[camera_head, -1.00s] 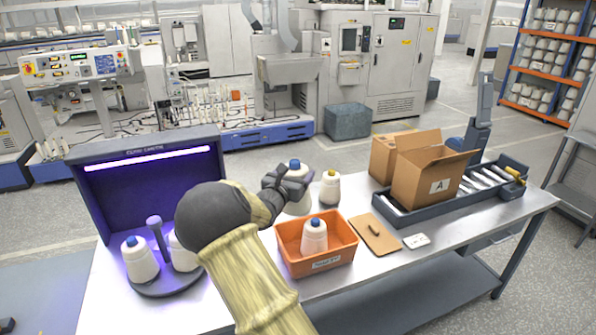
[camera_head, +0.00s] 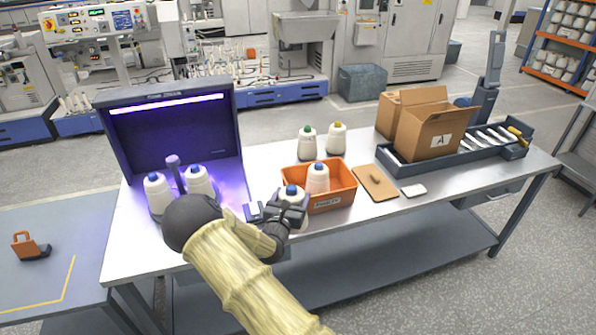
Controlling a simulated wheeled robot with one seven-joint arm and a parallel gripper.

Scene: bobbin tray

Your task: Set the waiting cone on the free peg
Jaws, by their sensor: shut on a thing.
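My gripper (camera_head: 277,216) is shut on a white cone with a blue tip (camera_head: 292,192), in front of the left end of the orange bin. The gripper hides the lower part of this cone. At left, a dark round stand (camera_head: 156,212) carries two white cones with blue tips, one on the left (camera_head: 157,190) and one on the right (camera_head: 200,181). A purple post (camera_head: 175,174) rises between them. My arm covers the front of the stand, and I cannot make out a free peg.
The orange bin (camera_head: 333,201) holds another blue-tipped cone (camera_head: 318,178). Green-tipped (camera_head: 307,143) and yellow-tipped (camera_head: 336,140) cones stand behind it. A lit booth (camera_head: 118,147) backs the stand. A brown clipboard (camera_head: 375,184) and open carton (camera_head: 428,140) lie to the right.

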